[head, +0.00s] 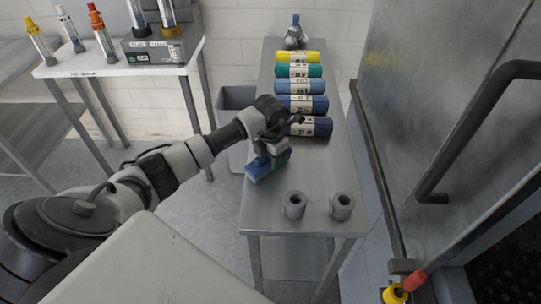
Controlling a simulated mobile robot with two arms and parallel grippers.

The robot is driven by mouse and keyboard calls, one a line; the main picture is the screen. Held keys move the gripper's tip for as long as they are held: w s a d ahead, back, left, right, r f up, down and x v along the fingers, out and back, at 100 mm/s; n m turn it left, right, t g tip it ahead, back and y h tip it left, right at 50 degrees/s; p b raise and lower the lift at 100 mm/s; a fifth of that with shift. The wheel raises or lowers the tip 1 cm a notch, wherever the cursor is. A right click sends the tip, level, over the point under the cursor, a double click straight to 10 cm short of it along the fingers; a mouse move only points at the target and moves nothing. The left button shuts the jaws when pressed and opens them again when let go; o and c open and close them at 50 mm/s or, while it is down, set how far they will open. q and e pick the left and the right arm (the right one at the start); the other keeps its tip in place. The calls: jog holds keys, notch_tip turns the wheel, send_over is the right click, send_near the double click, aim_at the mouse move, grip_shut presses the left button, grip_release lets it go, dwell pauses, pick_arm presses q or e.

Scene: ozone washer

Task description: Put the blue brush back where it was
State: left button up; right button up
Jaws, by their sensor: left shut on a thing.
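My left gripper (276,152) is over the left edge of the steel table (318,176), in front of the rolls. It is shut on the blue brush (258,169), whose blue part shows below and to the left of the fingers. The brush is partly hidden by the gripper. I cannot tell whether it touches the table. Two grey hollow cylinders (295,204) and (342,206) stand upright at the table's near end. My right gripper is not in view.
Several labelled rolls (302,104) lie in a row on the table, with a blue-topped spray bottle (295,32) behind them. A grey bin (237,98) stands left of the table. A white table (120,62) with several bottles is at the upper left. A large steel door (450,90) is on the right.

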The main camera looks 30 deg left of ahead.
pick_arm(q)
jog(key=shift+f, duration=0.25)
jog(key=shift+f, duration=0.1)
jog(key=o, duration=0.4)
jog(key=shift+f+b, duration=0.1)
jog(key=shift+b, duration=0.2)
jog(key=o, duration=0.4)
jog(key=shift+o, duration=0.2)
jog(key=shift+r+p, duration=0.3)
jog(key=shift+w+r+b, duration=0.1)
jog(key=shift+r+b, duration=0.2)
jog(key=shift+r, duration=0.1)
notch_tip(320, 180, up, 11)
jog(key=shift+r+b, duration=0.1)
jog(key=shift+b, duration=1.1)
